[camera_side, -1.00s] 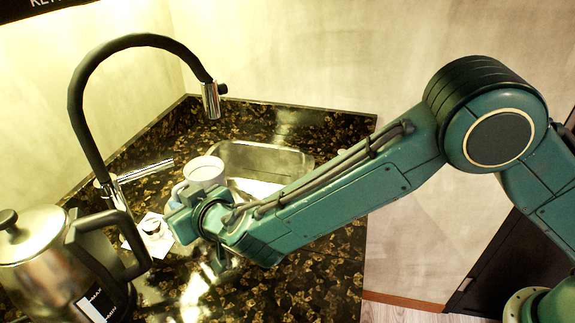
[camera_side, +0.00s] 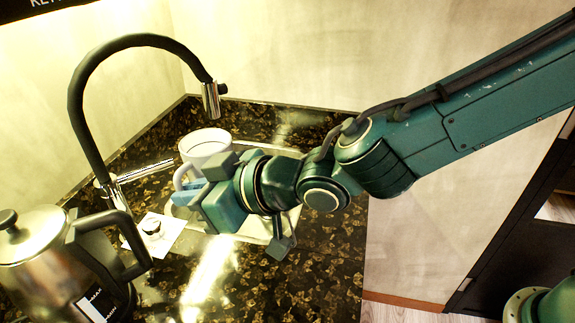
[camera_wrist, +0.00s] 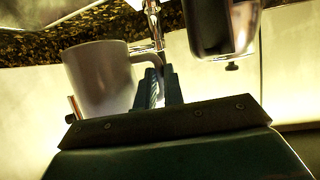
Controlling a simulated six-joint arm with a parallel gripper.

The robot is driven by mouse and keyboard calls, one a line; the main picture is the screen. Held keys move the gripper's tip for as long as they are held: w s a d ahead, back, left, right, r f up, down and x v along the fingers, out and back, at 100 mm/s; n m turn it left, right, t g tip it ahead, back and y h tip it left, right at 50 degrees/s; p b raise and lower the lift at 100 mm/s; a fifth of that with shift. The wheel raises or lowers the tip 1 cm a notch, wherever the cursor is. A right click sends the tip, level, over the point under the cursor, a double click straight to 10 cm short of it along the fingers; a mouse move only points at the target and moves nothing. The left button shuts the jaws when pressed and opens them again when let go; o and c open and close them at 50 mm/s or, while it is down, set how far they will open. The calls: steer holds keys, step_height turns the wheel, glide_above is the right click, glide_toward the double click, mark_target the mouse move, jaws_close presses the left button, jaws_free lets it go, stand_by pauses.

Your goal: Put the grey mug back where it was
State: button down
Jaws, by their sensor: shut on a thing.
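The gripper is shut on the handle. The mug appears held above the sink, but its exact height is hard to tell.
A metal sink (camera_side: 262,232) lies under my gripper, largely hidden by it. A black tap (camera_side: 75,105) arches at the back left. A steel kettle (camera_side: 42,245) stands at the front left. A white square with a dark knob (camera_side: 152,230) lies between. The front counter (camera_side: 310,265) is clear.

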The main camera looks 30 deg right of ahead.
steer(key=s+d+r+n+g+y, duration=0.1)
steer(key=s+r, duration=0.3)
steer(key=s, duration=0.4)
steer(key=shift+d+r+n+g+y, duration=0.3)
steer(key=shift+d+r+n+y, duration=0.1)
steer(key=shift+d+n+y, duration=0.25)
steer(key=shift+f, duration=0.1)
step_height(320, 180, down, 16)
steer(key=shift+w+f, duration=0.1)
steer(key=shift+f, duration=1.85)
steer(key=shift+f, duration=0.1)
steer(key=c, duration=1.5)
jaws_free()
